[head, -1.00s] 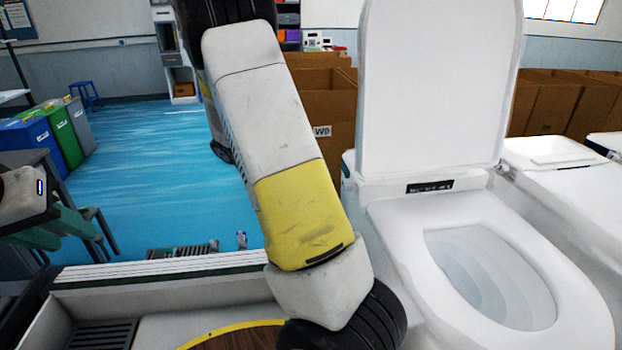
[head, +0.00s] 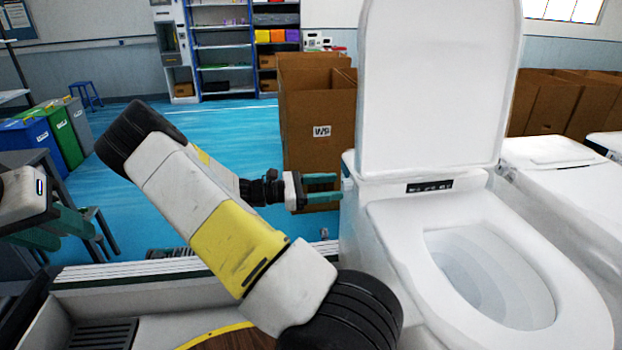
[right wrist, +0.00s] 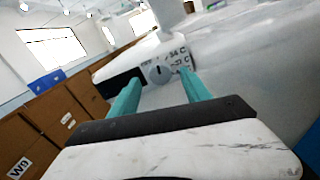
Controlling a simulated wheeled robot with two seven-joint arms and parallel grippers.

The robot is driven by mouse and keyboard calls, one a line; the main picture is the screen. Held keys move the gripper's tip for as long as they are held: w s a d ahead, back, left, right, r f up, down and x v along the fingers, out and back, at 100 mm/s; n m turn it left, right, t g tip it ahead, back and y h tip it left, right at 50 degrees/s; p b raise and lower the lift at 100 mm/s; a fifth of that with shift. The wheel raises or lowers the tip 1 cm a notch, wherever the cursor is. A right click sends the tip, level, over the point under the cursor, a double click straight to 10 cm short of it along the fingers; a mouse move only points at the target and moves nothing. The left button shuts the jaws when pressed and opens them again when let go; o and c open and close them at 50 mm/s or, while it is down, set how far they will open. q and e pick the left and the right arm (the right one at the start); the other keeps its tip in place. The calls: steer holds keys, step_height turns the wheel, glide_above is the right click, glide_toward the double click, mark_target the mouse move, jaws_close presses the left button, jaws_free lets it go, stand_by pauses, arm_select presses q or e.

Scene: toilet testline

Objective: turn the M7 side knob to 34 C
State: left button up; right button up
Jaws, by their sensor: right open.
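The grey side knob (right wrist: 158,71) is on the side of the near white toilet (head: 375,235). It carries a dark pointer mark, roughly upright in the right wrist view. A "34 C" label (right wrist: 179,53) is at its upper right; another label beneath is partly hidden by a finger. My right gripper (head: 322,188) is open beside the toilet's left side. In the right wrist view its teal fingertips (right wrist: 160,88) are either side of the knob, seemingly short of it; I cannot tell contact. My left gripper (head: 60,230) is open and empty at the far left.
The raised toilet lid (head: 440,85) stands above the seat. A cardboard box (head: 305,130) is behind my right gripper. Another toilet (head: 570,190) is at the right. Bins (head: 60,135) stand at the left; the blue floor (head: 235,130) between is clear.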

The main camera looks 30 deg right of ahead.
steer(key=shift+x, duration=1.15)
steer(key=shift+c, duration=0.3)
jaws_close()
